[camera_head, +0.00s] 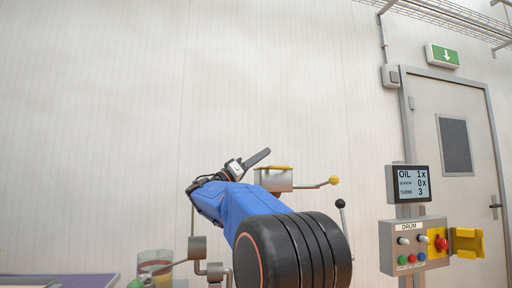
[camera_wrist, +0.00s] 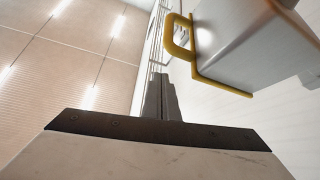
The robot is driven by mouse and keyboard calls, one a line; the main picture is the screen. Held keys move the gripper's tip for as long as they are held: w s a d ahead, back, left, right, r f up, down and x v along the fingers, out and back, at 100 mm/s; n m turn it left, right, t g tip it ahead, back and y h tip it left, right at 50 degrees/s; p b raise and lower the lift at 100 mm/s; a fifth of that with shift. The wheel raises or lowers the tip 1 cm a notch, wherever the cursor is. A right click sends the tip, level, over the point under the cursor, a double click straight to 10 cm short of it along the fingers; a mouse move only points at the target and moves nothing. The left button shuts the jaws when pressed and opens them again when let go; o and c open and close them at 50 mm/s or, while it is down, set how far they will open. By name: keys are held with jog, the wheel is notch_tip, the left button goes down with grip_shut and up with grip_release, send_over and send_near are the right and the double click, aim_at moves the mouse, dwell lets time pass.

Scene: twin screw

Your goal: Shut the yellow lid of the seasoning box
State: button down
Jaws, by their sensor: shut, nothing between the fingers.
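A grey metal box (camera_head: 274,181) stands high near the middle of the head view, beside my gripper. Its yellow lid (camera_head: 282,168) shows as a thin strip along the top; I cannot tell whether it is fully down. In the wrist view the grey box (camera_wrist: 252,42) fills the upper right, with a yellow edge and a yellow loop handle (camera_wrist: 178,36). My gripper (camera_head: 262,154) is shut and empty, its fingers slanting up to the right above the box's left end. In the wrist view the fingers (camera_wrist: 160,82) are left of the box and below the handle, seemingly apart from both.
A lever with a yellow knob (camera_head: 333,180) sticks out right of the box. A dark-knobbed lever (camera_head: 340,204) stands below it. A drum control panel (camera_head: 413,243) with a yellow flap (camera_head: 467,242) is at right, under a display (camera_head: 407,184). A glass container (camera_head: 155,263) stands lower left.

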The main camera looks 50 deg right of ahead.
aim_at(263, 168)
jog(key=shift+s+a+f, duration=0.15)
jog(key=shift+f, duration=1)
jog(key=shift+s+a+f, duration=0.1)
jog(key=shift+s+f, duration=0.05)
jog(key=shift+f, duration=1)
jog(key=shift+f, duration=0.1)
notch_tip(263, 168, up, 4)
jog(key=a, duration=0.2)
jog(key=w+a+f, duration=0.5)
jog(key=shift+w+a+f, duration=0.2)
jog(key=shift+a, duration=0.15)
